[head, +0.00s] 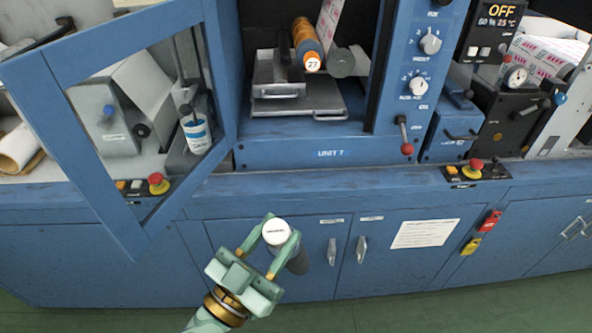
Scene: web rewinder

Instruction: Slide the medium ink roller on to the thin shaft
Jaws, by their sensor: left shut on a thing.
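My left gripper (269,248) is shut on a dark grey roller with a white labelled end (276,232), in front of the blue cabinet doors. The roller's grey body (298,262) shows to the right of the fingers. I take it for the ink roller; its size class cannot be read. In the open bay of the machine, an orange roller (306,40) with a "27" end label sits above a steel plate. A grey cylinder (340,63) is beside it. I cannot make out the thin shaft for certain. My right gripper is not in view.
A blue framed door (128,235) swings out at the left. A red-knobbed lever (407,148) and red stop buttons (476,165) stick out by the bay. Steel handles (332,250) stand out from the cabinet. The green floor (480,308) in front is clear.

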